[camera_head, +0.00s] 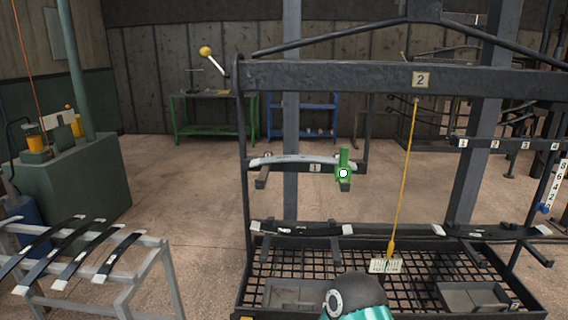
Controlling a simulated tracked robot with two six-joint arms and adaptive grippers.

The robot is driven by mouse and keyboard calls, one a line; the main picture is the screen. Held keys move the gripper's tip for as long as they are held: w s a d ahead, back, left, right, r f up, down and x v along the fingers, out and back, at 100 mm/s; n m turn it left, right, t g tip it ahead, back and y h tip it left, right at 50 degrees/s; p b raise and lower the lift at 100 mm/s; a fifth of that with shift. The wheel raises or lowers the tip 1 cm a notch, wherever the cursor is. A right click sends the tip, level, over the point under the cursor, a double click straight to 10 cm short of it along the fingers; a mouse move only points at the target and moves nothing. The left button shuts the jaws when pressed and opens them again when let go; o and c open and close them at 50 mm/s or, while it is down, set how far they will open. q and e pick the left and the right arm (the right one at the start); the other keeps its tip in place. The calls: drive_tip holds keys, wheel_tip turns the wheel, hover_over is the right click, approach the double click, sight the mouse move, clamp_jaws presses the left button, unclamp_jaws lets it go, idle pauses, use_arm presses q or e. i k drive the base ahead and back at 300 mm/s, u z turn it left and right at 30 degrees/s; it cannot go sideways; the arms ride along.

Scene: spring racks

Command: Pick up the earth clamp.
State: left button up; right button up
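A small green upright piece (344,155) sits at the right end of a pale curved leaf spring (300,160) on the middle level of the rack. It looks like the earth clamp, but it is too small to make out jaws. Neither of my grippers shows in the head view. A dark rounded part of mine with a teal section comes in at the bottom, below and apart from the green piece.
The black rack's top beam (330,76) crosses above the green piece. A yellow cord (405,170) hangs to its right with a pale tag (386,265). Dark leaf springs (300,230) lie lower. A grey stand (150,270) with springs is left; open floor (200,200) lies between.

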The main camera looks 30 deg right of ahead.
sight(343, 169)
drive_tip(key=u, duration=0.3)
drive_tip(key=k, duration=1.15)
drive_tip(key=z, duration=0.9)
drive_tip(key=i, duration=0.9)
drive_tip(key=z, duration=0.05)
